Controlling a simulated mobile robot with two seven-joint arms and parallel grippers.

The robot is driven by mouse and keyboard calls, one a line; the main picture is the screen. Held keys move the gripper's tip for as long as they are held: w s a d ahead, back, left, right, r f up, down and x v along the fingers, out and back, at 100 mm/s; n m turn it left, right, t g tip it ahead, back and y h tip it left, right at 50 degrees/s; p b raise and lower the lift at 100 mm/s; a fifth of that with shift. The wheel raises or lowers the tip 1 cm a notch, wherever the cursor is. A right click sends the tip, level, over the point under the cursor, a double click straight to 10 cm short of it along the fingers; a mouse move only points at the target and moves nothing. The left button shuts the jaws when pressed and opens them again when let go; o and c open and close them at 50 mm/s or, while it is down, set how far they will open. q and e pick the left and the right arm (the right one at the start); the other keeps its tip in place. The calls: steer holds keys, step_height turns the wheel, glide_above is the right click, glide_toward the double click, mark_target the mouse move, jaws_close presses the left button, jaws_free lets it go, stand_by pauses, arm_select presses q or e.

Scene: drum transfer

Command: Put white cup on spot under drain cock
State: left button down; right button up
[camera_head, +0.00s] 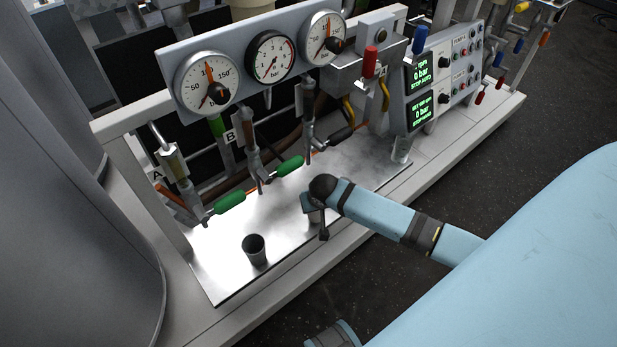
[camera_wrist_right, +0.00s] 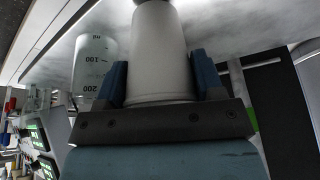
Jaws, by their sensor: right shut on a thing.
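The white cup (camera_wrist_right: 160,50) sits between the blue fingers of my right gripper (camera_wrist_right: 160,78) in the right wrist view. The gripper is shut on it. I cannot tell whether the cup touches the tray. A marked spot is not clear to see. My left gripper is out of view.
A dark grey cup (camera_head: 254,250) stands on the tray at the front left. Round gauges (camera_head: 270,57) and a control box (camera_head: 422,85) rise behind.

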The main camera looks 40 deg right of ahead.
steer(key=w, duration=0.1)
steer(key=w+d, duration=0.1)
steer(key=w, duration=0.1)
steer(key=shift+w, duration=0.2)
steer(key=shift+w+d+b, duration=0.2)
steer(key=shift+w+b, duration=0.15)
steer(key=w, duration=0.1)
steer(key=w+b, duration=0.1)
steer(key=w+d+f, duration=0.1)
steer(key=shift+f, duration=0.3)
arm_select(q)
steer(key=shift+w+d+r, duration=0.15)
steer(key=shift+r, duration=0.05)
arm_select(e)
steer(key=o, duration=0.9)
steer(key=shift+f, duration=0.1)
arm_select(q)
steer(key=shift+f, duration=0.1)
